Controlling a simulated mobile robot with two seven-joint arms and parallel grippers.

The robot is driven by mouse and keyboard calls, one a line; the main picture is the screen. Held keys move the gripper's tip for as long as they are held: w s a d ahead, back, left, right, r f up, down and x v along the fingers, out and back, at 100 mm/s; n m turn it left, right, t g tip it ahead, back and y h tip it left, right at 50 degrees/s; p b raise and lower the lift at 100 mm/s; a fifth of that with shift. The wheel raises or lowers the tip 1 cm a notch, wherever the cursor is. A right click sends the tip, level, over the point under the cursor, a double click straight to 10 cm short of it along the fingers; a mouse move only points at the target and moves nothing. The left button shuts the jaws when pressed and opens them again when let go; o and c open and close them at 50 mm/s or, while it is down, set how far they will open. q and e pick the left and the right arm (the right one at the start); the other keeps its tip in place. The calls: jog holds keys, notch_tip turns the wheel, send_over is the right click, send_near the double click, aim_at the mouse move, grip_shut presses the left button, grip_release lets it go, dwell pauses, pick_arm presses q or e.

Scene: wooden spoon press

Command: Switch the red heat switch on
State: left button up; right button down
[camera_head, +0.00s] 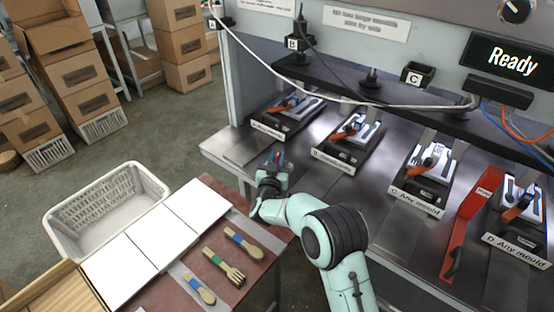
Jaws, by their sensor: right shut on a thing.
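My right gripper (273,172) is at the front edge of the metal bench, near the left-hand presses. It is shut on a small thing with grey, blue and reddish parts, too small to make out. Presses with orange-red handles stand in a row: the leftmost (289,108), the second (347,138), the one labelled C (425,172) and the one labelled D (519,213). A long red bar (461,236) lies between C and D. I cannot tell which red part is the heat switch. My right gripper is apart from all of these. My left gripper is out of view.
A display (513,60) reads "Ready", with a black knob (516,10) above it. Wooden cutlery with coloured bands (228,263) lies on the brown table beside white panels (155,237). A white basket (105,208) stands left. Cables hang over the black shelf (350,92).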

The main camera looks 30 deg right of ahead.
jog(key=m+g+h+p, duration=0.2)
jog(key=shift+w+a+r+g+h, duration=0.1)
jog(key=shift+a+r+g+h, duration=0.05)
jog(key=shift+g+h, duration=0.15)
jog(key=m+g+h+p, duration=0.1)
jog(key=m+g+p, duration=0.1)
jog(key=m+g+h+p, duration=0.2)
jog(key=g+p, duration=0.1)
jog(key=shift+g, duration=0.3)
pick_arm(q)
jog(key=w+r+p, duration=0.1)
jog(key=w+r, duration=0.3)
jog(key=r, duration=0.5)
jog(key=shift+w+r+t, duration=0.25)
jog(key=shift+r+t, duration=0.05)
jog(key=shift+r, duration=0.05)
pick_arm(e)
jog(key=shift+m+g, duration=0.7)
